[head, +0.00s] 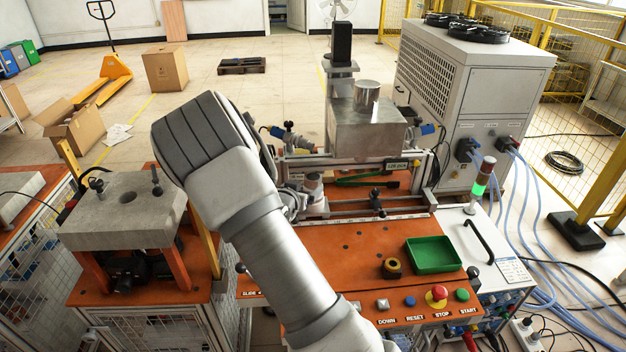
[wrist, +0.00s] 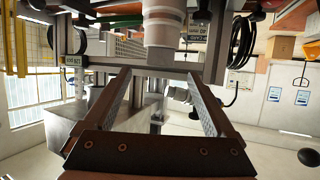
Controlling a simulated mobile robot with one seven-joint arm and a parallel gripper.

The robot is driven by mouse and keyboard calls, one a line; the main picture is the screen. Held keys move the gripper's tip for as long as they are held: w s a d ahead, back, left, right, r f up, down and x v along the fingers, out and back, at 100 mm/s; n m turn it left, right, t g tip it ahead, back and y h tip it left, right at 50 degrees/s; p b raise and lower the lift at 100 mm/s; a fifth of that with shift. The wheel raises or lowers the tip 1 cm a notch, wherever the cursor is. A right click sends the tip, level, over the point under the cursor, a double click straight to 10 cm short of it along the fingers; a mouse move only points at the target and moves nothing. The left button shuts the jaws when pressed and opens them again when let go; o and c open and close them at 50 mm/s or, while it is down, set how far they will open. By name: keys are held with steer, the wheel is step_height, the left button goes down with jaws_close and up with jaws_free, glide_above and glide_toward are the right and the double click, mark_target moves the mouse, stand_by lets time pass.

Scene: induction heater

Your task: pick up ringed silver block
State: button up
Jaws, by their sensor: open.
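A silver metal block (head: 362,130) with a round ring-like cylinder (head: 366,96) on top sits on the heater frame behind the orange bench in the head view. It looks like the ringed silver block. In the wrist view, a pale metal box face (wrist: 62,126) at the left may be the same block; I cannot be sure. My gripper (wrist: 159,76) is open in the wrist view, its two fingers apart with grey machine parts visible between and beyond them. Nothing is clearly held. In the head view my arm hides the gripper.
A grey slab with a hole (head: 125,212) stands left on a stand. A chiller cabinet (head: 470,90) is at right. A signal lamp (head: 480,183) stands near it.

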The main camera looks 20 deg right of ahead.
mark_target(311, 181)
steer(key=shift+p+x, duration=0.85)
steer(key=shift+x, duration=2.95)
steer(key=shift+r, duration=0.1)
steer(key=shift+c, duration=0.3)
jaws_close()
